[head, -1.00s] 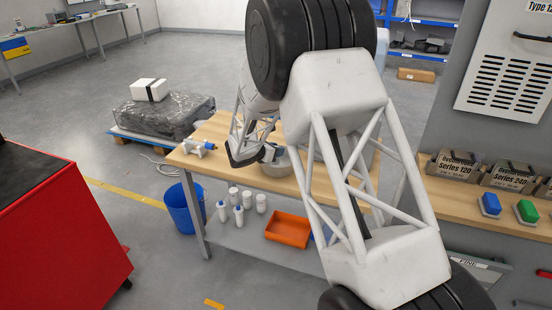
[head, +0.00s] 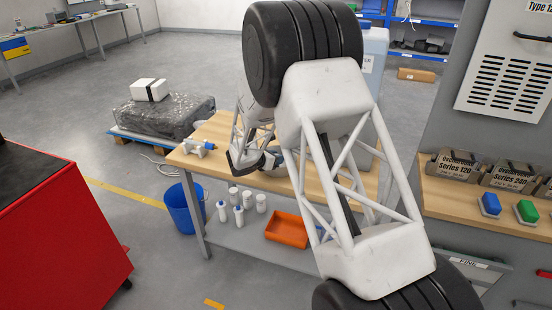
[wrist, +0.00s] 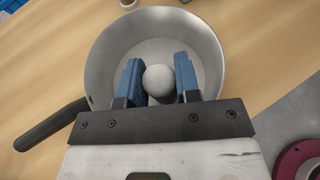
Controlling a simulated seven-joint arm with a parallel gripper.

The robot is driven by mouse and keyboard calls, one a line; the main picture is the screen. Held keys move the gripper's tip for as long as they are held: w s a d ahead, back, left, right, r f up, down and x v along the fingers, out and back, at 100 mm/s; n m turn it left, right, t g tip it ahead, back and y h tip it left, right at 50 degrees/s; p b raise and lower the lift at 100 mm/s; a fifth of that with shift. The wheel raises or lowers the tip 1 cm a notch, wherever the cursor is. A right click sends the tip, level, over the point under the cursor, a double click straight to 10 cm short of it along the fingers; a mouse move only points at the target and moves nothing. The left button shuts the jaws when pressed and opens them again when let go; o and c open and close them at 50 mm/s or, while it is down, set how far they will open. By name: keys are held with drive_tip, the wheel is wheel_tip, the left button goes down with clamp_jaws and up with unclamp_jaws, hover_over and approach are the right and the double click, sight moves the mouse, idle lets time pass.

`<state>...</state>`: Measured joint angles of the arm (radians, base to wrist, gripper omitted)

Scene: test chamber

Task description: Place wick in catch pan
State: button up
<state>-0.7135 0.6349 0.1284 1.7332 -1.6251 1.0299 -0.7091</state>
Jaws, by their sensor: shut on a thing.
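The wick (wrist: 158,80) shows end-on in the wrist view as a rough, pale grey round shape. My gripper (wrist: 157,62) is shut on it, with a blue finger on each side. The catch pan (wrist: 211,48) is a round grey metal pan with a dark handle toward the lower left. The wick and fingers appear over the inside of the pan; I cannot tell whether the wick touches its floor. In the head view my gripper (head: 266,160) is over the wooden workbench (head: 218,128), partly hidden by my arm, which also covers the pan.
A light blue container (head: 374,50) stands behind my arm. White bottles and an orange tray (head: 287,229) are on the shelf below. A maroon round object (wrist: 298,160) shows at the wrist view's lower right.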

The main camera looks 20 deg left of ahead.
drive_tip(key=shift+f, duration=0.25)
drive_tip(key=o, duration=0.6)
drive_tip(key=shift+o, duration=0.2)
drive_tip(key=shift+f, duration=0.1)
drive_tip(key=shift+s+r, duration=0.15)
drive_tip(key=shift+r, duration=0.15)
drive_tip(key=shift+s+a+r, duration=0.15)
drive_tip(key=shift+s+a, duration=0.05)
drive_tip(key=shift+s, duration=0.1)
drive_tip(key=v, duration=1.1)
drive_tip(key=shift+a, duration=0.1)
drive_tip(key=shift+r, duration=0.1)
